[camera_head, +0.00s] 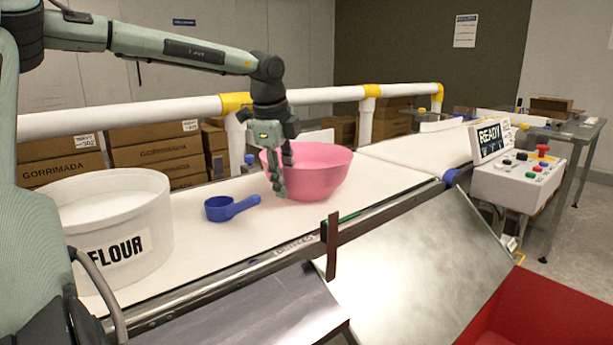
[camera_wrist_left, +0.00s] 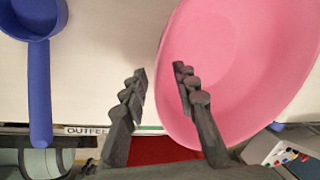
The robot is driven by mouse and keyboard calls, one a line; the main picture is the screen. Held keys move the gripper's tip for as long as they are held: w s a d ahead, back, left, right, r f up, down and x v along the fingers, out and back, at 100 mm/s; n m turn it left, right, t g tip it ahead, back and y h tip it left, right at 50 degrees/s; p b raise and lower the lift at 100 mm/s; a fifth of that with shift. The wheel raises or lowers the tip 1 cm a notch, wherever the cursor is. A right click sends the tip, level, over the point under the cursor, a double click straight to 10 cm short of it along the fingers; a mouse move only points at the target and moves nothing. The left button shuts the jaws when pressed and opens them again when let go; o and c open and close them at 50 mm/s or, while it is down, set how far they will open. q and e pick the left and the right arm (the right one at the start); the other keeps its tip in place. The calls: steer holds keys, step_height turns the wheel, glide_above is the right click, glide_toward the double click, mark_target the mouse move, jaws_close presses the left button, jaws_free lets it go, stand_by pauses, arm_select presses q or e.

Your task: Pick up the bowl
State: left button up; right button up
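The pink bowl (camera_head: 322,172) stands upright on the white belt. My left gripper (camera_head: 282,172) points down at the bowl's left side. In the left wrist view, the gripper (camera_wrist_left: 160,76) has its two fingers apart, with the edge of the bowl (camera_wrist_left: 240,70) between them. One finger is over the bowl's inside and the other is outside its rim. I cannot tell whether either finger touches the wall. The gripper is open and holds nothing. My right gripper is in neither view.
A blue scoop (camera_head: 222,208) lies on the belt (camera_head: 190,240) just left of the bowl. A white flour tub (camera_head: 150,215) stands further left. A white guard rail (camera_head: 310,95) runs behind the belt, and a control box (camera_head: 520,183) stands at the right.

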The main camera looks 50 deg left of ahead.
arm_select(q)
jaws_close()
steer(key=shift+r, duration=0.15)
